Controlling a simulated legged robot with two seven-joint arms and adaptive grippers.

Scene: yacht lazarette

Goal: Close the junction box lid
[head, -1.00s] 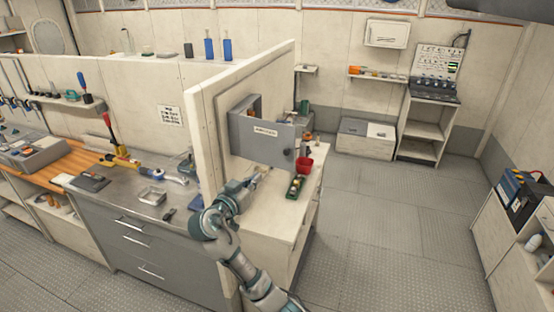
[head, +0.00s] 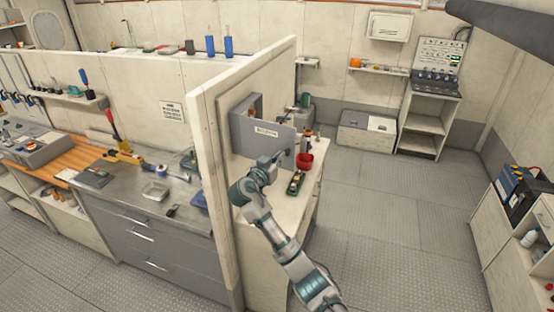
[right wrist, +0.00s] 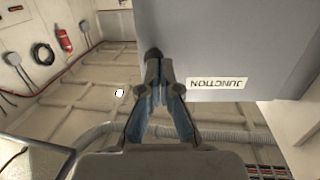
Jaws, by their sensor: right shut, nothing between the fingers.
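The grey junction box (head: 247,107) is fixed to the right face of the cream partition. Its grey lid (head: 257,138) stands open, swung out to the right, with a white label. In the right wrist view the lid (right wrist: 225,35) fills the upper right, its label upside down. My right gripper (head: 281,160) is at the lid's lower right part. In the right wrist view the gripper (right wrist: 157,65) is shut and empty, its tips by a small dark knob (right wrist: 154,53) at the lid's edge. I cannot tell whether they touch. My left gripper is not in view.
A bench top (head: 290,205) lies below the lid, with a red cup (head: 305,161) and a green-and-black item (head: 295,183) close to my right arm. The cream partition (head: 208,150) stands left of the arm. Open floor (head: 385,220) lies to the right.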

